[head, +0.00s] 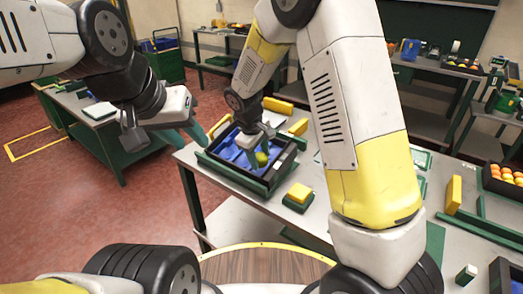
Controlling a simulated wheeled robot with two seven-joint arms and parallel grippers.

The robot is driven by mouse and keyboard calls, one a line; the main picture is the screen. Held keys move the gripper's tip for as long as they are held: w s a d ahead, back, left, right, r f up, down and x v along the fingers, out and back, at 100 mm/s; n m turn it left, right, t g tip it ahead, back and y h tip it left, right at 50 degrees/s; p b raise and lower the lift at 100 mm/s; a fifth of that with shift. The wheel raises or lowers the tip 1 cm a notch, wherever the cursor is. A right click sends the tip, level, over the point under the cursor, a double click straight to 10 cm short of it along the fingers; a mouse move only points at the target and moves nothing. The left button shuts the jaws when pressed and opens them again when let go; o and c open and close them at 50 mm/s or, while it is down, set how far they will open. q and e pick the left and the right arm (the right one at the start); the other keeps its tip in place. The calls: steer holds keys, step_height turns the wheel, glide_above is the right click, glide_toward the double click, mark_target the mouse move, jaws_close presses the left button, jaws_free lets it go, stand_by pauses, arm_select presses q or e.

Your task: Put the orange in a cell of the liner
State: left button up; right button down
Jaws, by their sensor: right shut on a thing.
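The blue liner (226,150) with its cells lies in a dark crate (235,177) on the grey table. I cannot tell whether the fruit touches the liner, and the gripper hides part of the cells. My left gripper (190,133) hangs in the air left of the crate, over the floor; its finger gap is not clear.
A yellow block on a green base (298,194) stands right of the crate, and yellow blocks (278,105) stand behind it. My right arm's links cover the table's middle. A crate of oranges (505,176) is at the far right. A side table (98,112) stands at left.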

mark_target(262, 160)
steer(key=shift+w+d+f, duration=0.1)
steer(key=shift+w+d, duration=0.05)
steer(key=shift+w, duration=0.4)
steer(key=shift+w+d+f, duration=0.1)
steer(key=shift+w, duration=0.4)
steer(key=shift+w+f, duration=0.15)
steer(key=shift+f, duration=0.15)
step_height(262, 160, down, 3)
steer(key=shift+r, duration=0.1)
steer(key=c, duration=0.7)
jaws_free()
